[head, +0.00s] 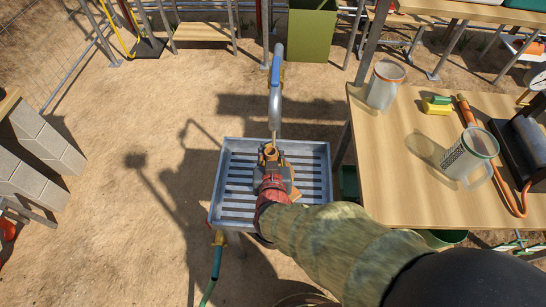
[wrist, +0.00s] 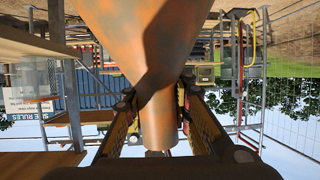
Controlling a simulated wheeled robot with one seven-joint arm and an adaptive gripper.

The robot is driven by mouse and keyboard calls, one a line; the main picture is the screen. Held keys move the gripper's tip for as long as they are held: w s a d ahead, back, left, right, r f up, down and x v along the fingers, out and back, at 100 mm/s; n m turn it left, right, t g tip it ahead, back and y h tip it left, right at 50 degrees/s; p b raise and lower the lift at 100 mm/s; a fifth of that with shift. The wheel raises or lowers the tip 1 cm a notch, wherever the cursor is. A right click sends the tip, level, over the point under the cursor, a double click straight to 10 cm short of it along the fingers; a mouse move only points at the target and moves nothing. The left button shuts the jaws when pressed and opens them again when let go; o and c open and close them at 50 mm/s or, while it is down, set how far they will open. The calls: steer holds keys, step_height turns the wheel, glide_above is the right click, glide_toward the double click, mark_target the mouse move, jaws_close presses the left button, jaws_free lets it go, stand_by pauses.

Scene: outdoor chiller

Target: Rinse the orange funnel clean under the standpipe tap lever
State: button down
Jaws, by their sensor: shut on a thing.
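The orange funnel (wrist: 150,35) fills the upper middle of the wrist view, with brownish dull patches on its cone. Its narrow spout (wrist: 158,125) lies between the fingers of my gripper (wrist: 158,110), which is shut on it. In the head view my gripper (head: 270,168) is over the slatted tray, and only small brownish parts of the funnel (head: 291,190) show around it. The standpipe tap (head: 275,108) with its blue lever (head: 276,68) stands just beyond, its outlet close above the gripper. I cannot tell whether water is running.
A grey slatted tray (head: 314,143) lies beneath my gripper. To the right is a wooden table (head: 400,170) with a clear jug (head: 385,85), a perforated cup (head: 468,158), a yellow-green sponge (head: 437,105) and an orange hose. Block work (head: 40,140) stands at left. Sandy ground between is open.

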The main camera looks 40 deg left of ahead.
mark_target(274, 159)
steer(key=w+a+f, duration=0.1)
steer(key=w+a, duration=0.5)
steer(key=a, duration=0.2)
steer(key=shift+b, duration=0.3)
steer(key=shift+s, duration=0.1)
stand_by(1.8)
steer(key=shift+s+d+r+p, duration=0.35)
steer(key=shift+s+d+p, duration=0.15)
steer(key=shift+s+d, duration=1.15)
steer(key=shift+s+d+r+p, duration=0.45)
steer(key=shift+s+d, duration=0.65)
steer(key=shift+d, duration=1)
steer(key=shift+s+d+r+p, duration=0.2)
steer(key=shift+s+d+p, duration=0.4)
steer(key=shift+s+d, duration=1.05)
steer(key=shift+w+d, duration=0.2)
steer(key=shift+w, duration=0.1)
